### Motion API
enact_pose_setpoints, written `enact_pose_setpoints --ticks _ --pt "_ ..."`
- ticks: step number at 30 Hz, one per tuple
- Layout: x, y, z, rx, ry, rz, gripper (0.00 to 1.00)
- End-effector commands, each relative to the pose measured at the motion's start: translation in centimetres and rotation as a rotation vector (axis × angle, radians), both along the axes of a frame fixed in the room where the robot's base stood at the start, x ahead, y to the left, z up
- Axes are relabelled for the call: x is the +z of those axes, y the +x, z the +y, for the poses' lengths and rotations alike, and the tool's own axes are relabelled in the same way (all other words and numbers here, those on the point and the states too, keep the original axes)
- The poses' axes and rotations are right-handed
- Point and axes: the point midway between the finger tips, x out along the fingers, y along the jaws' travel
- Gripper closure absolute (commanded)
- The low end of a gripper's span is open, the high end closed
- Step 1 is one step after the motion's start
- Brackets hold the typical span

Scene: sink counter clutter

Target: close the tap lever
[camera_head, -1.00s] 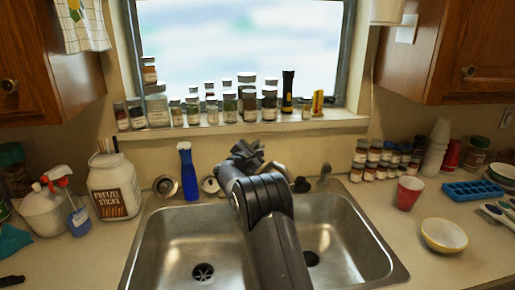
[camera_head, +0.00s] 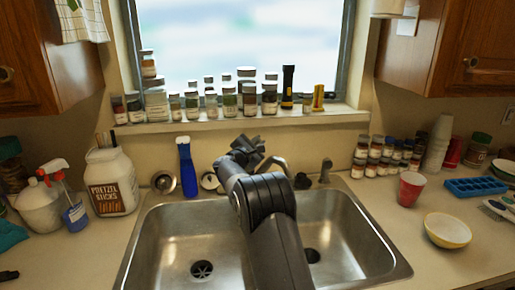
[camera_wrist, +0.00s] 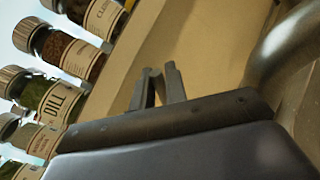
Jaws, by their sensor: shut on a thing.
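The metal tap (camera_head: 279,163) stands at the back of the sink (camera_head: 205,228), partly hidden behind my arm. A curved metal part of the tap (camera_wrist: 290,42) shows large and blurred at the right of the wrist view. I cannot make out the tap lever in either view. My gripper (camera_head: 246,146) is at the back of the sink, just left of the tap in the head view. In the wrist view, my gripper's fingers (camera_wrist: 160,78) are close together with a narrow gap at the tips. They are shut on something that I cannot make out.
Several jars (camera_head: 228,102) line the window sill behind my gripper. A sprayer fixture (camera_head: 325,170) is at right. A red cup (camera_head: 410,188) and bowl (camera_head: 446,230) stand right of the sink.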

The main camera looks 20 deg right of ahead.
Motion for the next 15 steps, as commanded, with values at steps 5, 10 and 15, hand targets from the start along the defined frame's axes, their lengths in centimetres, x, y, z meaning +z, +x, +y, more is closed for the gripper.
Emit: enact_pose_setpoints --ticks 5,10,15 --pt "-0.15 -0.06 -0.08 -0.002 0.005 -0.001 1.0" --pt "-0.19 -0.06 -0.1 -0.002 0.005 0.001 0.81" --pt "-0.15 -0.05 -0.07 -0.002 0.004 0.0 0.68"
